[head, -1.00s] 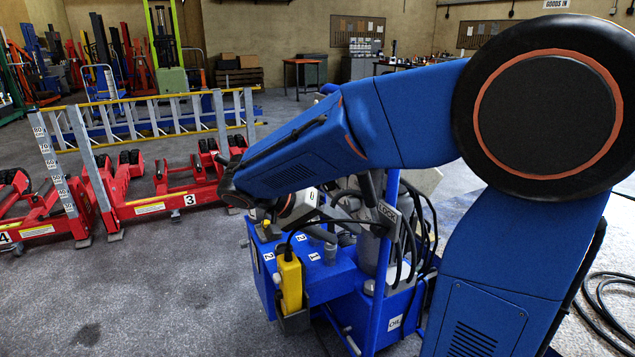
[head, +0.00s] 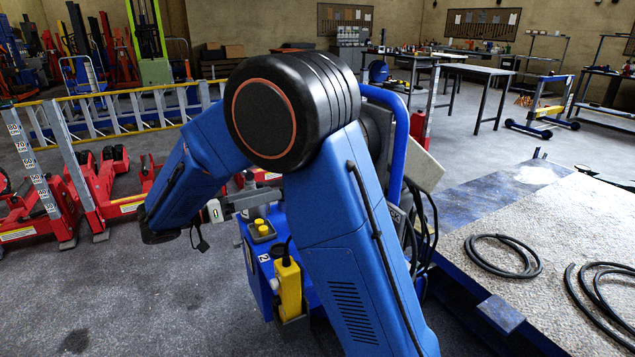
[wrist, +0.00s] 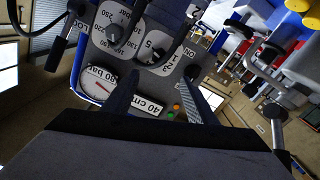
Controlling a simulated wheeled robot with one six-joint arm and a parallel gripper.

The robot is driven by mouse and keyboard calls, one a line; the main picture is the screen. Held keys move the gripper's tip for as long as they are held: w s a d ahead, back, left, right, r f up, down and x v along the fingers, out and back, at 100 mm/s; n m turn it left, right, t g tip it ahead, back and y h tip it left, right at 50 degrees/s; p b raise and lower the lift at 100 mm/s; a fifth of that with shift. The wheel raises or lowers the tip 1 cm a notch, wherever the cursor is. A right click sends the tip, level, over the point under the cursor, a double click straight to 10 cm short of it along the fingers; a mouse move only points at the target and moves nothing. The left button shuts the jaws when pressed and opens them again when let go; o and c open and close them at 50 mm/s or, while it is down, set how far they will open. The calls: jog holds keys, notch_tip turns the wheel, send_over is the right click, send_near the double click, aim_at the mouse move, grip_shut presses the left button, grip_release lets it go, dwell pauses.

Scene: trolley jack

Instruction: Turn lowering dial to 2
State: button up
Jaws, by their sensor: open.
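The grey control panel (wrist: 132,62) shows tilted in the wrist view, with a round knob (wrist: 114,34) among numbers such as 200 and 250. A second dial (wrist: 158,56) lies beside the marks 5, ON, 1 and 2. Its pointer is partly hidden, so I cannot tell its setting or if it is the lowering dial. A gauge (wrist: 98,85) reads in bar and a label says 40 cm. My gripper (wrist: 158,84) is open, its two fingers apart in front of the panel, nothing visible between them. In the head view my arm hides the panel.
The blue jack unit (head: 262,262) carries a yellow hand control (head: 288,285) and yellow buttons (head: 262,230). Cables hang beside it. Red lifting units (head: 105,190) stand left; a platform (head: 540,230) with black hoses is right. Floor at front left is clear.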

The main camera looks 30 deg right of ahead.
jog(key=d, duration=1.5)
jog(key=shift+d, duration=0.35)
jog(key=shift+s, duration=0.1)
jog(key=c, duration=1.1)
